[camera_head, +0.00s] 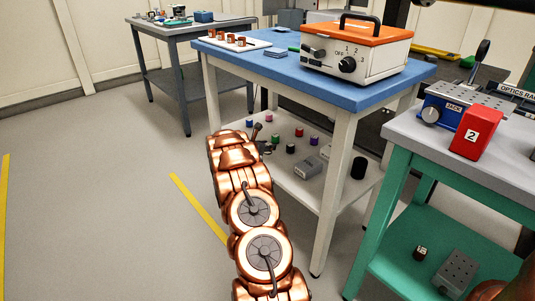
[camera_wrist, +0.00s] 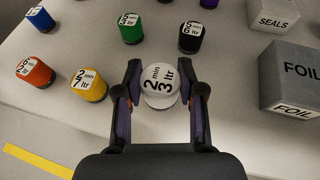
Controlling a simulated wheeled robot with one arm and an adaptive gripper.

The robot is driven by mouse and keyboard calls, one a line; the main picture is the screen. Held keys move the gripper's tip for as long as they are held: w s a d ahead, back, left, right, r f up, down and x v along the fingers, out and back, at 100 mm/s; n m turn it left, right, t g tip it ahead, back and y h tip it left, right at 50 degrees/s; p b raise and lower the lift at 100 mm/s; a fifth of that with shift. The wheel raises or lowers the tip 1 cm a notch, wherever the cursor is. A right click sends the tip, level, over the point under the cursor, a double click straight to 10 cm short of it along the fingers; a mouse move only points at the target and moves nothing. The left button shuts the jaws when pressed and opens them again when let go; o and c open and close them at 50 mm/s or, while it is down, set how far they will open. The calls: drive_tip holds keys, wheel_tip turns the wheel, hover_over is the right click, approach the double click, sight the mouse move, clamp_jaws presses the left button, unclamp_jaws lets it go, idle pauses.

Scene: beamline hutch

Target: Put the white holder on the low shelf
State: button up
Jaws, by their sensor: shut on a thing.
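The white holder (camera_wrist: 159,88), a small round piece labelled "2 min 3 ltr", sits between the fingers of my gripper (camera_wrist: 160,92) in the wrist view. The fingers are shut on its two sides. In the head view my gripper (camera_head: 258,138) is at the left front edge of the low white shelf (camera_head: 310,190) under the blue-topped table; I cannot make out the holder there. The wrist view shows the holder over the shelf surface (camera_wrist: 215,128), close to its front edge. I cannot tell whether it touches the shelf.
Orange (camera_wrist: 34,74), yellow (camera_wrist: 88,85), blue (camera_wrist: 40,19), green (camera_wrist: 130,28) and black (camera_wrist: 190,37) holders stand around on the shelf. A grey FOIL box (camera_wrist: 290,75) and a SEALS box (camera_wrist: 272,14) are at right. A table leg (camera_head: 333,195) stands at the shelf's front corner.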

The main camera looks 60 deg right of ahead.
sight(267, 153)
drive_tip(key=shift+f+b, duration=0.7)
drive_tip(key=shift+f, duration=1)
drive_tip(key=shift+f, duration=0.2)
drive_tip(key=o, duration=1.2)
drive_tip(key=shift+r, duration=0.15)
drive_tip(key=shift+a+r, duration=0.3)
drive_tip(key=shift+a, duration=0.25)
drive_tip(key=shift+p+v, duration=1.3)
drive_tip(key=shift+v, duration=4.1)
drive_tip(key=shift+a, duration=0.1)
